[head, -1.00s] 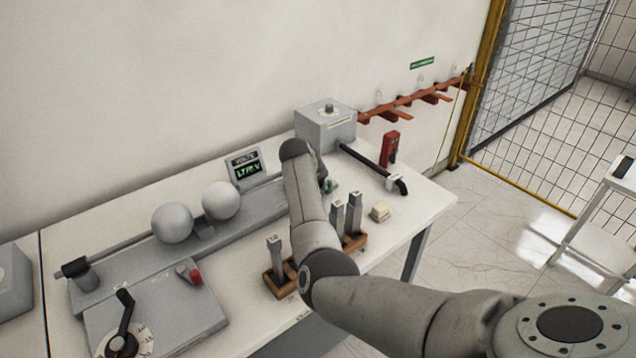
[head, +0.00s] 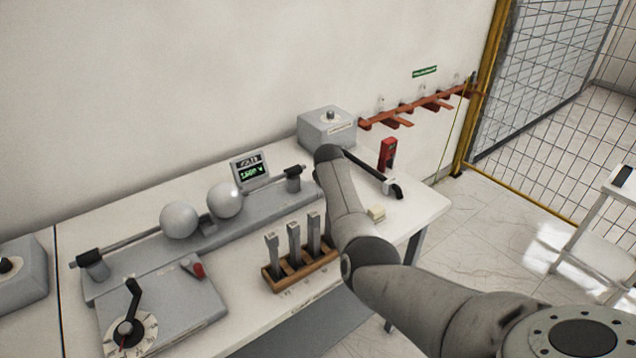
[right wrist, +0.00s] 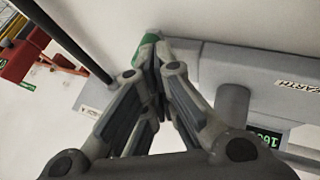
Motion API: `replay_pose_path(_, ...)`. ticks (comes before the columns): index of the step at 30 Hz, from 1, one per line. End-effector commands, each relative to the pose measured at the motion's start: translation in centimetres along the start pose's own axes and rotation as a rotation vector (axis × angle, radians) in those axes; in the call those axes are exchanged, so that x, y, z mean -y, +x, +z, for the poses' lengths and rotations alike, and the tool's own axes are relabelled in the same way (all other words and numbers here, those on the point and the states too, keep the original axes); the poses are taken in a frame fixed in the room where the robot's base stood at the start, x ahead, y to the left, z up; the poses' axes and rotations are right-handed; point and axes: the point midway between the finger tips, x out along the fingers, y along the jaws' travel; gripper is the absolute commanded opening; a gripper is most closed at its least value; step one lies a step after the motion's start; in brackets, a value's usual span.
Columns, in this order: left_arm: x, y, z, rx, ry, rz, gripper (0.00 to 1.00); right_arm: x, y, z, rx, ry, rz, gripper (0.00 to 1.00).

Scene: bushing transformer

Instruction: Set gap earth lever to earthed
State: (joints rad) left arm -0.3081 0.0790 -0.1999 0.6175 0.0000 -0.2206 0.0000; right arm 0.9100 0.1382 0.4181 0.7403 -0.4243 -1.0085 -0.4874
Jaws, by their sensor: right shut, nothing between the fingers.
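A green-tipped handle (right wrist: 147,50), which looks like the gap earth lever, shows in the right wrist view at the end of the grey sphere-gap base (right wrist: 205,55). A label reading EARTH (right wrist: 295,85) is on that base. My right gripper (right wrist: 155,68) is shut and empty, its fingertips close beside the green handle; I cannot tell whether they touch it. In the head view my right arm hides both gripper and handle. The sphere-gap base (head: 255,208) carries two grey spheres (head: 180,219). My left gripper is not in view.
A grey box (head: 327,128) with a black rod (head: 372,170) and a red device (head: 388,153) stand beyond my arm. A wooden rack (head: 300,272) holds upright grey pieces. A control box (head: 165,310) with black and red levers is at front left.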

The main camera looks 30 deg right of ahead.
Motion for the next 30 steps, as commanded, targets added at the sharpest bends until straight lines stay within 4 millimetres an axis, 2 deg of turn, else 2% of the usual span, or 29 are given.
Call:
replay_pose_path(9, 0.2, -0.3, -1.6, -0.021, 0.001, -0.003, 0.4, -0.9, 0.4, 0.4, 0.001, 0.001, 0.001, 0.0)
replay_pose_path(30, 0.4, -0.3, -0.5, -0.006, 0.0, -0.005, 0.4, -1.2, 0.3, 0.4, 0.0, 0.002, 0.001, 0.0)
